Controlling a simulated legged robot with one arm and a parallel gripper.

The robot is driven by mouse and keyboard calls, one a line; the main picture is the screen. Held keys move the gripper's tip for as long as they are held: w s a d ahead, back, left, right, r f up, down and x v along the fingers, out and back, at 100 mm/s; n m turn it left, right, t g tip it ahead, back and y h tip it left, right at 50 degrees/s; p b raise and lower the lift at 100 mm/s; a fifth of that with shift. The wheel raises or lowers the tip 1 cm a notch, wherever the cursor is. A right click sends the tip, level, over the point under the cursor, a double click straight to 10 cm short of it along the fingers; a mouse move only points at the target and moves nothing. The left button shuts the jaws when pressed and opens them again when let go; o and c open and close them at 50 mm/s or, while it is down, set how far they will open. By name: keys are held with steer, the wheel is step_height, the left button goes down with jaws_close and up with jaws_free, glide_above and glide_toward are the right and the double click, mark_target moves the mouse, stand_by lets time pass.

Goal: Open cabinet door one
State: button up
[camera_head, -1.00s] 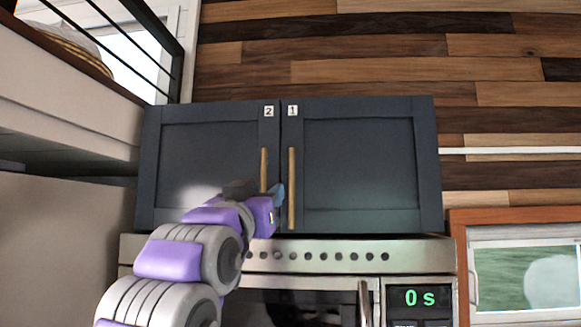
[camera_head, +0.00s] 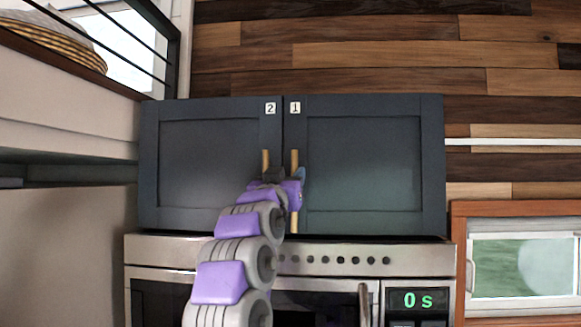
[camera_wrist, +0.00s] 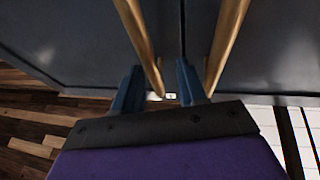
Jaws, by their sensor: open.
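Cabinet door one (camera_head: 365,160) is the dark blue-grey right-hand door, with a "1" label (camera_head: 295,107) at its upper left corner. It looks shut. Its vertical gold bar handle (camera_head: 294,158) runs along its left edge. My gripper (camera_head: 289,177) is at this handle and hides part of it. In the wrist view my open gripper (camera_wrist: 159,72) has a blue finger on either side of the left-hand bar, which looks like door one's handle (camera_wrist: 140,35). I cannot tell whether either finger touches it.
Door two (camera_head: 205,165) is beside it, shut, with its own gold handle (camera_head: 265,159) close to my gripper; that bar also shows in the wrist view (camera_wrist: 228,35), outside the fingers. An oven (camera_head: 330,262) stands below. A wood-framed window (camera_head: 520,265) is at lower right.

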steer(key=shift+p+x, duration=0.3)
steer(key=shift+x, duration=0.6)
steer(key=shift+w+d+r, duration=0.1)
steer(key=shift+w+d, duration=0.1)
steer(key=shift+d, duration=0.3)
steer(key=shift+a, duration=0.1)
steer(key=shift+a, duration=0.15)
steer(key=c, duration=0.3)
jaws_close()
